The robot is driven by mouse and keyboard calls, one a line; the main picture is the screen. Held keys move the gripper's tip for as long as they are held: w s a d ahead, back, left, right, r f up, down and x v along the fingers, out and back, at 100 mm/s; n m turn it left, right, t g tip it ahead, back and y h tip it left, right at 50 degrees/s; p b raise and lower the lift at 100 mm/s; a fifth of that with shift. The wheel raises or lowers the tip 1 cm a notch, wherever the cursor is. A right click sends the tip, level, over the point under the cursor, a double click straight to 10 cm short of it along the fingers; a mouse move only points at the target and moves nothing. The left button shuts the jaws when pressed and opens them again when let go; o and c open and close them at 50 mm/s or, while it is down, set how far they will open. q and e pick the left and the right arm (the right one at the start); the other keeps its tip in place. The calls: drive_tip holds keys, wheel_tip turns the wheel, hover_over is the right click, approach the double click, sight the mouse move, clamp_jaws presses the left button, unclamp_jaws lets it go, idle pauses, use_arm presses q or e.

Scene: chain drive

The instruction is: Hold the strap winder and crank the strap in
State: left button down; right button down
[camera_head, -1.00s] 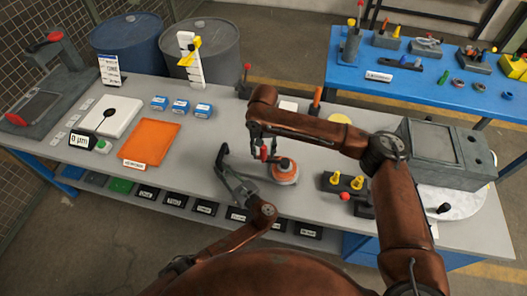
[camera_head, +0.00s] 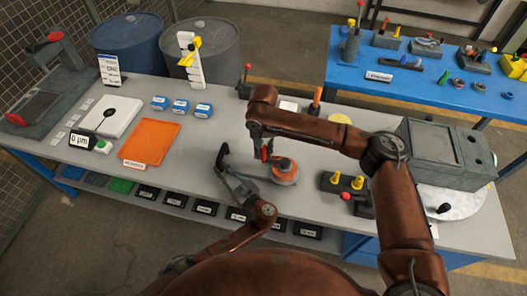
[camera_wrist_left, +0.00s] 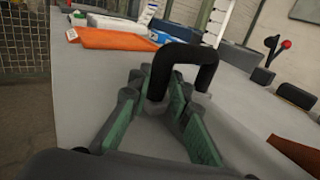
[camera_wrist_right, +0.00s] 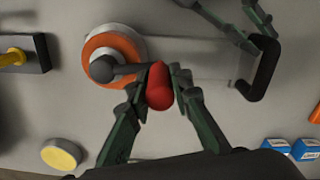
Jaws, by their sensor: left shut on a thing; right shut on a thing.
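The strap winder has an orange spool (camera_head: 283,170) with a dark hub on a flat grey base. The spool also shows in the right wrist view (camera_wrist_right: 128,42). A black U-shaped handle (camera_head: 222,158) stands at the winder's left end. My left gripper (camera_head: 236,186) is shut on this handle; in the left wrist view its green-padded fingers close around one leg of the handle (camera_wrist_left: 184,50). My right gripper (camera_head: 262,145) is shut on the red crank knob (camera_wrist_right: 158,88), at the end of a dark crank arm (camera_wrist_right: 125,69) from the hub. The strap is hard to make out.
An orange mat (camera_head: 152,143) and several blue-and-white boxes (camera_head: 181,106) lie left of the winder. A dark block with yellow knobs (camera_head: 340,184) stands close on the right, with a grey machine (camera_head: 440,150) beyond. Bare table lies between mat and winder.

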drive_tip(key=shift+w+d, duration=0.1)
drive_tip(key=shift+w, duration=0.05)
drive_tip(key=w+d+m, duration=0.7)
drive_tip(key=d+m, duration=0.2)
drive_tip(key=m, duration=0.8)
drive_tip(key=s+d+m, duration=0.2)
drive_tip(key=s+d, duration=0.1)
drive_tip(key=d, duration=0.3)
drive_tip(key=shift+s, duration=0.25)
idle(1.4)
drive_tip(key=c, duration=1.7)
unclamp_jaws()
drive_tip(key=shift+a, duration=0.1)
drive_tip(key=shift+c, duration=0.2)
